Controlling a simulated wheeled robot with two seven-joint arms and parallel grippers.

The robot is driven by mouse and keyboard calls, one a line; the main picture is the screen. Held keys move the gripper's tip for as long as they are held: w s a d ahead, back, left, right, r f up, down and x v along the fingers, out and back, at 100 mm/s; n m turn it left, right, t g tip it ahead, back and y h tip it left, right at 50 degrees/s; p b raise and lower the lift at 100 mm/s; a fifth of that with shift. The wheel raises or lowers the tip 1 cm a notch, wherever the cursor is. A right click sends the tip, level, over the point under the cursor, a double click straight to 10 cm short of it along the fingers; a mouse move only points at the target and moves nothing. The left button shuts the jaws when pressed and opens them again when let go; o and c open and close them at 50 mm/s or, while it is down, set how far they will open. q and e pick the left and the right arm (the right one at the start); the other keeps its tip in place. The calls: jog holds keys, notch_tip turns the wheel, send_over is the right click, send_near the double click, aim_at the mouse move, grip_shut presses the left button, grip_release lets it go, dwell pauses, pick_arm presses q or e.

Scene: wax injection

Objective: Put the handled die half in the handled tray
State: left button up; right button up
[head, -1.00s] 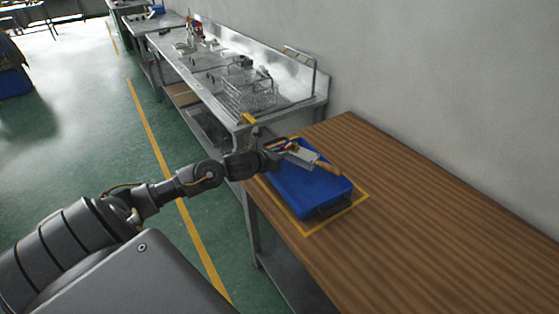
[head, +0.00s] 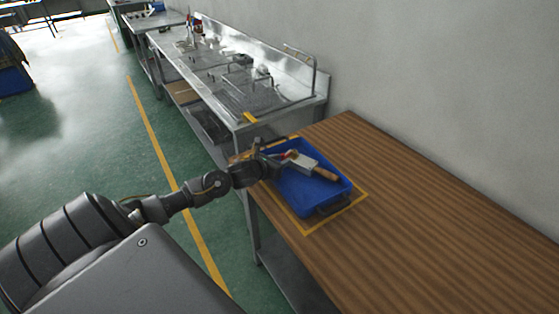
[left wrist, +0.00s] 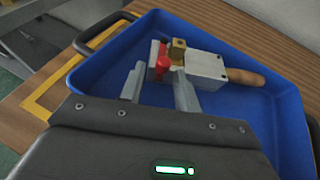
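The handled die half (head: 306,164) is a pale metal block with a wooden handle, a red part and a brass piece. It lies inside the blue handled tray (head: 293,203), its wooden handle pointing right in the head view. The left wrist view also shows the die half (left wrist: 206,66) in the tray (left wrist: 279,120), which has dark end handles. My left gripper (head: 272,154) is at the tray's left side. In the left wrist view its two fingers (left wrist: 158,88) are apart with nothing gripped, close to the red part. My right gripper is out of view.
The tray stands within a yellow outline (head: 352,207) on a wooden table (head: 430,210). The table's right part is clear. A metal sink bench (head: 215,85) with wire baskets adjoins behind. A grey wall runs along the right.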

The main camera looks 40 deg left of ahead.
pick_arm(q)
jog(key=shift+s, duration=0.1)
jog(key=shift+s+r, duration=0.15)
jog(key=shift+s, duration=0.2)
jog(key=b+v, duration=0.2)
jog(key=v, duration=0.9)
jog(key=shift+r, duration=0.15)
